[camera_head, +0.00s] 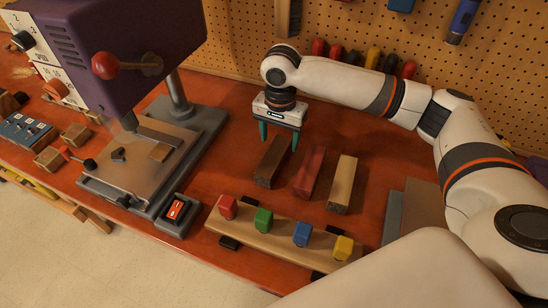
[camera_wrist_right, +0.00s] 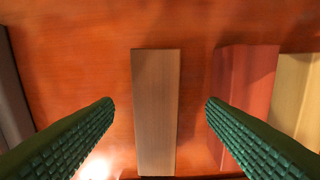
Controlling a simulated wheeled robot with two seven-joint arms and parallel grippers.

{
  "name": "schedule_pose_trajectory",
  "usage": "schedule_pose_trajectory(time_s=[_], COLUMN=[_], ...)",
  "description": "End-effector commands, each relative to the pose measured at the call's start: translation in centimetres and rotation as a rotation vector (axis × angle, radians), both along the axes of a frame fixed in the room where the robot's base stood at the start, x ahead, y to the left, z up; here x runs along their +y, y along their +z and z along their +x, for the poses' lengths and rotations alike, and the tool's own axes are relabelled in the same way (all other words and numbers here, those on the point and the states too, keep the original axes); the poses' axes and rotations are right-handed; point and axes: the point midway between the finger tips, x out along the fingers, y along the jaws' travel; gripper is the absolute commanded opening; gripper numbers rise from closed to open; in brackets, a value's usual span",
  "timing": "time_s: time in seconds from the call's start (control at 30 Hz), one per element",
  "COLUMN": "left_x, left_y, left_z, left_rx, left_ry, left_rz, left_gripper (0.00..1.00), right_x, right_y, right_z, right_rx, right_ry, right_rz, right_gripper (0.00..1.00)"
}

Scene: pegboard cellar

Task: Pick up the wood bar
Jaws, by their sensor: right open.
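Three bars lie side by side on the red-orange bench: a dark brown wood bar (camera_head: 271,163), a red bar (camera_head: 309,172) and a pale wood bar (camera_head: 341,184). My right gripper (camera_head: 279,136) is open and empty, pointing down over the far end of the brown bar. In the right wrist view the brown bar (camera_wrist_right: 156,110) lies lengthwise between the green fingers (camera_wrist_right: 160,103), with a gap on each side. The red bar (camera_wrist_right: 243,95) and pale bar (camera_wrist_right: 296,95) are to its right. My left gripper is not in view.
A wooden block with red, green, blue and yellow pegs (camera_head: 265,239) stands in front of the bars. A drill press (camera_head: 140,165) and a red switch box (camera_head: 174,211) are at left. A pegboard (camera_head: 340,22) with tools rises behind.

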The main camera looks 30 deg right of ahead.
Motion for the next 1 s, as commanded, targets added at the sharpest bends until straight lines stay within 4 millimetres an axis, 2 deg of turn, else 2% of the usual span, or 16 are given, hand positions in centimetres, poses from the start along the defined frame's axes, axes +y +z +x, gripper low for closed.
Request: schedule_pose_trajectory(time_s=[0.17, 0.33, 0.47, 0.7, 1.0], left_x=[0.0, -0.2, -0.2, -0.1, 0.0], left_y=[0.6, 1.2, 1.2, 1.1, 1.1], left_z=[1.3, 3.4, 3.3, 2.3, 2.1], left_rx=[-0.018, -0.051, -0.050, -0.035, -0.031], left_ry=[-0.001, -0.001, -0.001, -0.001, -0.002], left_rz=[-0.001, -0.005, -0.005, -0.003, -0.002], left_gripper=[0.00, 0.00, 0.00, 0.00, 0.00], right_x=[0.1, 0.3, 0.2, 0.3, 0.3], right_y=[-1.6, -4.3, -5.3, -5.4, -5.3], right_z=[0.0, 0.0, 0.0, 0.0, 0.0], right_rx=[0.004, 0.003, 0.000, -0.001, 0.000], right_ry=[0.000, -0.001, 0.000, 0.000, 0.000], right_rz=[0.000, -0.001, -0.001, -0.001, 0.000], right_gripper=[0.65, 0.65, 0.65, 0.64, 0.15])
